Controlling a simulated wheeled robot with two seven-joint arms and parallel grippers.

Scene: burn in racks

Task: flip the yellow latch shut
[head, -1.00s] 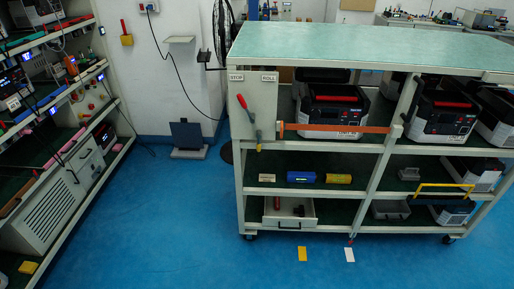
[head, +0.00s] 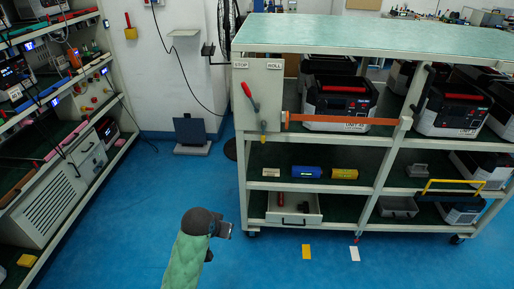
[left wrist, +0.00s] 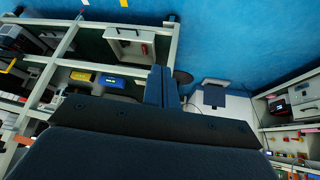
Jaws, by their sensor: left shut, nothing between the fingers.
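The rack cart has a grey panel (head: 259,92) at its upper left with a lever whose handle is red (head: 250,97). A small yellow piece (head: 263,132) hangs below it near the panel's bottom; I cannot tell whether it is the latch. A yellow bar (head: 452,182) spans the front of a unit on the lower right shelf, nearly level. My left gripper (head: 223,231) is shut and empty, low in front of the cart's left side, apart from it. Its closed fingers also show in the left wrist view (left wrist: 161,87). My right gripper is out of view.
An orange bar (head: 345,120) crosses the top shelf's front. A blue box (head: 307,171) and a yellow box (head: 344,174) sit on the middle shelf, above an open drawer (head: 293,209). Another rack (head: 45,200) stands left. Blue floor between is clear.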

